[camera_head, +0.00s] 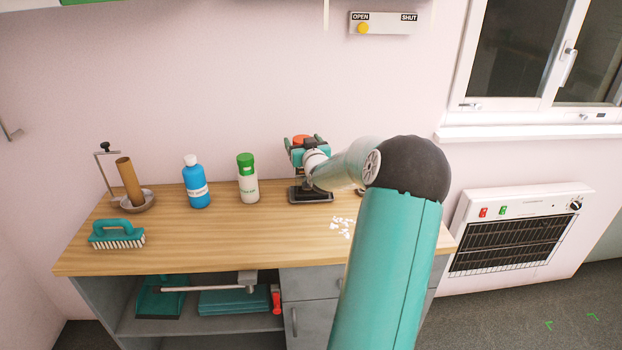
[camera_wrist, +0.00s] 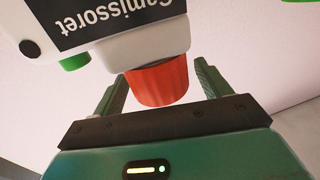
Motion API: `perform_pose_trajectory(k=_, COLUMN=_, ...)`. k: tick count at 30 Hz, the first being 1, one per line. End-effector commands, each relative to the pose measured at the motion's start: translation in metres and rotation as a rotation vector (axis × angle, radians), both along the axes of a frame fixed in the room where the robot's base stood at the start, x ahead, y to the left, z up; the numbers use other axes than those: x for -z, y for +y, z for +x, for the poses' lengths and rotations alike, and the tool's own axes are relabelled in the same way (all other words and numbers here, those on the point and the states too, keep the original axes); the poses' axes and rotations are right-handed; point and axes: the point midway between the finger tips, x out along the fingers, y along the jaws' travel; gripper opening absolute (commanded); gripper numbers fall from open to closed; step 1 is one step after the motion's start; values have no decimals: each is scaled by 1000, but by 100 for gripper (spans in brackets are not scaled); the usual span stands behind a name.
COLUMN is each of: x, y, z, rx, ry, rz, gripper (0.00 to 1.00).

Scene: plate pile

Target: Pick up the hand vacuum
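The hand vacuum is not clearly seen whole. In the wrist view, a white body (camera_wrist: 160,40) with a black label and upside-down lettering has an orange-red round end (camera_wrist: 157,84); I take this to be the vacuum. That end lies between the two fingers of my gripper (camera_wrist: 160,85), with a narrow gap showing at each side, so the gripper looks open around it. In the head view, my gripper (camera_head: 307,145) is above the back of the desk, with an orange top (camera_head: 300,139) showing at the fingers. A dark base (camera_head: 310,195) stands below. My arm hides part of this spot.
On the wooden desk (camera_head: 240,240), a white bottle with a green cap (camera_head: 248,185) stands left of my gripper. Beyond it are a blue bottle (camera_head: 197,188), a roll holder (camera_head: 130,185) and a teal brush (camera_head: 116,235). The wall is close behind.

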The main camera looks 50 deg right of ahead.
Motion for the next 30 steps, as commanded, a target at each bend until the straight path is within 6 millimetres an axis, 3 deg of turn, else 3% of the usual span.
perform_pose_trajectory(k=1, x=0, y=0, z=0, rx=0, ry=0, rz=0, gripper=65)
perform_pose_trajectory(k=11, x=0, y=0, z=0, rx=0, ry=0, rz=0, gripper=1)
perform_pose_trajectory(k=23, x=-5, y=0, z=0, rx=0, ry=-3, rz=-6, gripper=0)
perform_pose_trajectory(k=30, x=-28, y=0, z=0, rx=-1, ry=-3, rz=-9, gripper=0)
